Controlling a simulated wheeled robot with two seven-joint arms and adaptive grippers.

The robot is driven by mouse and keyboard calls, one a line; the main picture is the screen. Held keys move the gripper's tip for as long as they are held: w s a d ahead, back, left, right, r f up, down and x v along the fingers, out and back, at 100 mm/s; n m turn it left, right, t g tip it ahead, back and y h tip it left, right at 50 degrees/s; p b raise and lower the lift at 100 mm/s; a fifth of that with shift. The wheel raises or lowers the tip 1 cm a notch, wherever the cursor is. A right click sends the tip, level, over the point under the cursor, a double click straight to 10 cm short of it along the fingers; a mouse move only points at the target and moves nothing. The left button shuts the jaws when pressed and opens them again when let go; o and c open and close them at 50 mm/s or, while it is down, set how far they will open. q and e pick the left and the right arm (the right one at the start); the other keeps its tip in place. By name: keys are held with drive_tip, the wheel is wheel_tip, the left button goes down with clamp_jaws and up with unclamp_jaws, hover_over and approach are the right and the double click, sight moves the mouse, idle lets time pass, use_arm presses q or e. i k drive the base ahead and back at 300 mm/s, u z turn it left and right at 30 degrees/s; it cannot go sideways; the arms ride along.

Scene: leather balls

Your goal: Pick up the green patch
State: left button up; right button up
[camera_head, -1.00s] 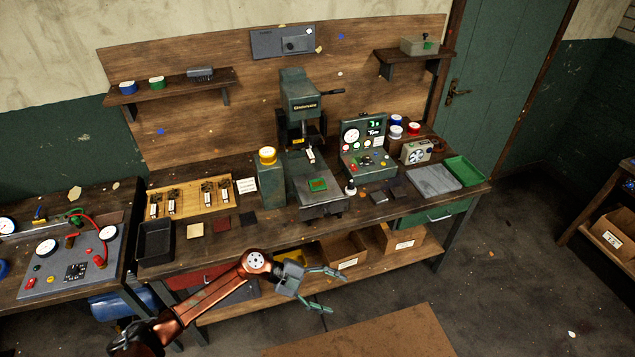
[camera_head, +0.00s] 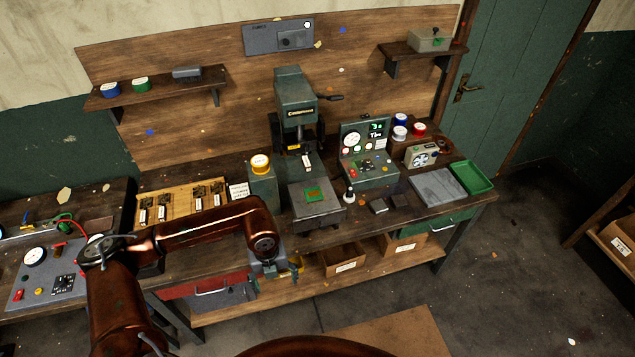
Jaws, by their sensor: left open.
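The green patch (camera_head: 314,194) is a small green square with an orange-brown mark on it. It lies flat on the metal bed of the press (camera_head: 302,115), at the middle of the workbench. My left arm comes in from the left and bends over the bench's front edge. My left gripper (camera_head: 284,270) hangs at that edge, below and left of the patch and apart from it. It is open, and its fingers are partly lost against the drawers and bins behind. My right gripper is not in view.
A green tray (camera_head: 472,178) is at the bench's right end. My arm covers the bench's front left.

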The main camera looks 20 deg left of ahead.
sight(314, 194)
drive_tip(key=i, duration=1.45)
